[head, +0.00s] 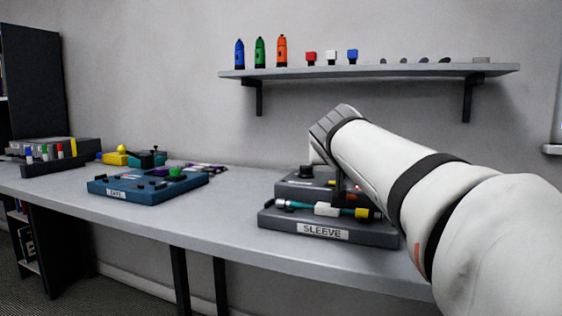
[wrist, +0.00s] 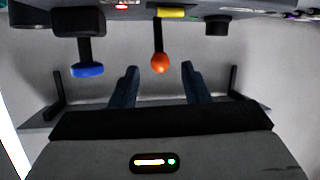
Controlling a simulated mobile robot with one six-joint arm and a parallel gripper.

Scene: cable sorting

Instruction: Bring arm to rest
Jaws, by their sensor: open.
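My arm (head: 385,165) reaches in from the right in the head view, its end above the dark SLEEVE station (head: 275,232) on the bench. My gripper (wrist: 160,68) is open in the wrist view, with one dark finger on each side. An orange ball on a thin black stem (wrist: 160,63) shows between the fingertips; I cannot tell how far beyond them it is. Nothing is held. My arm hides part of the station, and the fingers cannot be made out in the head view.
A blue disc on a black post (wrist: 88,70) is left of the fingers. A teal cable with a white block (head: 327,209) lies on the station. A blue station (head: 135,192) stands left on the bench (head: 235,215). A wall shelf (head: 370,71) hangs behind the arm.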

